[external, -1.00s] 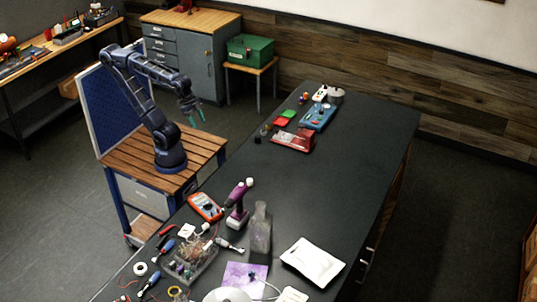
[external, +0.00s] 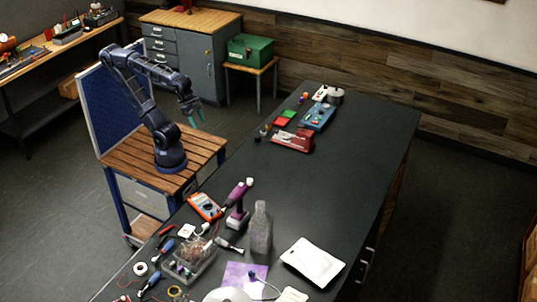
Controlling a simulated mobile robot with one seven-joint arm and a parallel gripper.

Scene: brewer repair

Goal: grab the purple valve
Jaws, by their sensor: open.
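A small purple piece (external: 253,275) rests on a lilac square sheet (external: 236,279) at the near end of the dark table; it may be the purple valve, but it is too small to tell. Another small purple and orange item (external: 305,97) stands at the table's far left corner, and its shape is also unclear. My gripper (external: 193,117) has teal fingertips, is open and empty, and hangs pointing down in the air left of the table. It is well apart from both purple items.
A blue device (external: 319,116) and a red case (external: 292,140) lie farther back. The table's middle is clear.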

